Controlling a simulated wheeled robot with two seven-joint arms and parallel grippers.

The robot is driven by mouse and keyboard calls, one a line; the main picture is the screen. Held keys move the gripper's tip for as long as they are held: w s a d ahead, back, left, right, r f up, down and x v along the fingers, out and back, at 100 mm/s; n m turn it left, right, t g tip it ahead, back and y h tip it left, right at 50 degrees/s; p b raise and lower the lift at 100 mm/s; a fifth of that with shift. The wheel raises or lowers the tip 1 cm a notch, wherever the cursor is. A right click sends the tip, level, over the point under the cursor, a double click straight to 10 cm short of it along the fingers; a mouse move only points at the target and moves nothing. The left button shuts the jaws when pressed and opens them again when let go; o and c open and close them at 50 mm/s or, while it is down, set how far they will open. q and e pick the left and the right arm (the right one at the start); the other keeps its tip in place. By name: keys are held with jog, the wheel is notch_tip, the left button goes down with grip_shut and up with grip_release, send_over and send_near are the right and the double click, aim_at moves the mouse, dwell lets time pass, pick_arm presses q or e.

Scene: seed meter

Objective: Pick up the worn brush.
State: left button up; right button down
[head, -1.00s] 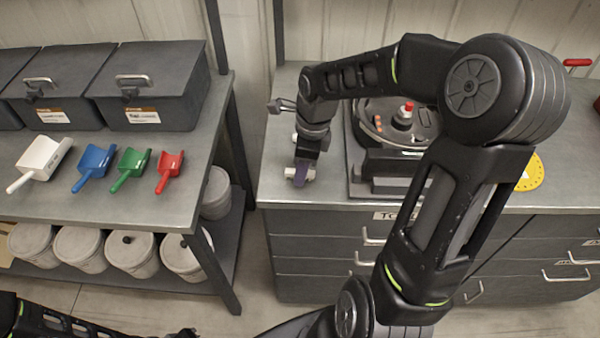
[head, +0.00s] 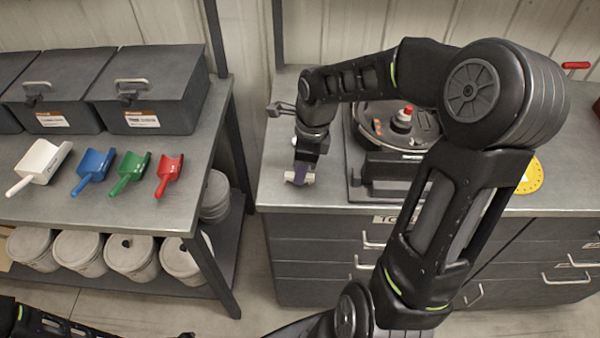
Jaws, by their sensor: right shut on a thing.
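My right gripper (head: 299,178) is at the left front part of the grey bench, left of the seed meter. Pale ends show on both sides of the purple. The gripper hides much of the piece, and I cannot tell whether it is clear of the bench top. The round seed meter (head: 367,133) with a red-topped knob (head: 402,117) stands on a dark base, partly behind my right arm. My left arm shows only at the lower left edge; its gripper is not clearly visible.
The bench top (head: 300,198) is bare around the gripper. A separate table at left holds white (head: 38,163), blue (head: 92,168), green (head: 130,170) and red (head: 169,172) scoops and dark lidded boxes (head: 150,95). A yellow disc (head: 530,175) lies at right.

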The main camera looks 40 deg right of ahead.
notch_tip(320, 180, up, 10)
jog(key=b, duration=0.1)
dwell(0.4)
jog(key=shift+f, duration=0.1)
dwell(0.4)
